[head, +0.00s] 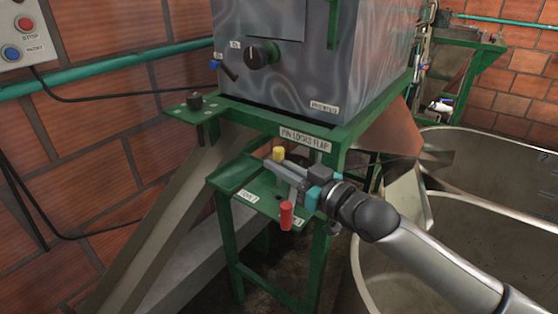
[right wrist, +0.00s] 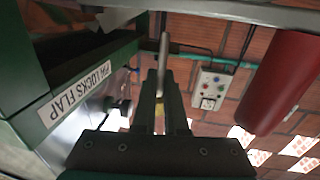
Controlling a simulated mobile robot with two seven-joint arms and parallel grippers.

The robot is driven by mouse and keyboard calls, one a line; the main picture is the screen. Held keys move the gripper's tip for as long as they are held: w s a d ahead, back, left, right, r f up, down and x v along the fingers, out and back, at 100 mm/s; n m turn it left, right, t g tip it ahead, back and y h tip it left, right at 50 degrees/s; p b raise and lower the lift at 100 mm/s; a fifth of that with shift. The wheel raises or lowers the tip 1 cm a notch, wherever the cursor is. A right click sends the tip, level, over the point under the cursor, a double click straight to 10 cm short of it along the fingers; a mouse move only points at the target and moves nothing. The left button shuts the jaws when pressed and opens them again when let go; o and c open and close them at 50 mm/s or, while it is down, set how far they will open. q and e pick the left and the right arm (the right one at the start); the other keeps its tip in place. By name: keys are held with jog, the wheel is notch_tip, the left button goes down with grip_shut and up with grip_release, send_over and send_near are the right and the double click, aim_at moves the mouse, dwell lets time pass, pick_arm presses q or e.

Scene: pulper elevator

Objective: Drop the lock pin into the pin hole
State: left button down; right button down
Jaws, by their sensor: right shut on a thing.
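The lock pin shows as a yellow knob (head: 278,154) at the tips of my right gripper (head: 274,167), above a small green shelf. In the right wrist view my right gripper (right wrist: 160,85) is shut on the pin, whose grey shaft (right wrist: 163,50) sticks out past the fingers. A bit of yellow shows behind the fingers there. The pin hole cannot be made out in either view. A green frame bar labelled PIN LOCKS FLAP (head: 305,137) is just behind the gripper. My left gripper is not in view.
A red cylindrical handle (head: 286,215) stands close below my right gripper and looms at the right of the wrist view (right wrist: 285,80). The green shelf (head: 228,178) is under the gripper. A grey machine box (head: 300,75) rises behind. A large metal tub (head: 500,225) is at right.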

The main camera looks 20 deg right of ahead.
aim_at(279, 192)
jog(key=shift+f, duration=0.8)
jog(key=shift+p, duration=0.7)
dwell(1.2)
jog(key=shift+f+b, duration=1.6)
jog(key=shift+f, duration=0.9)
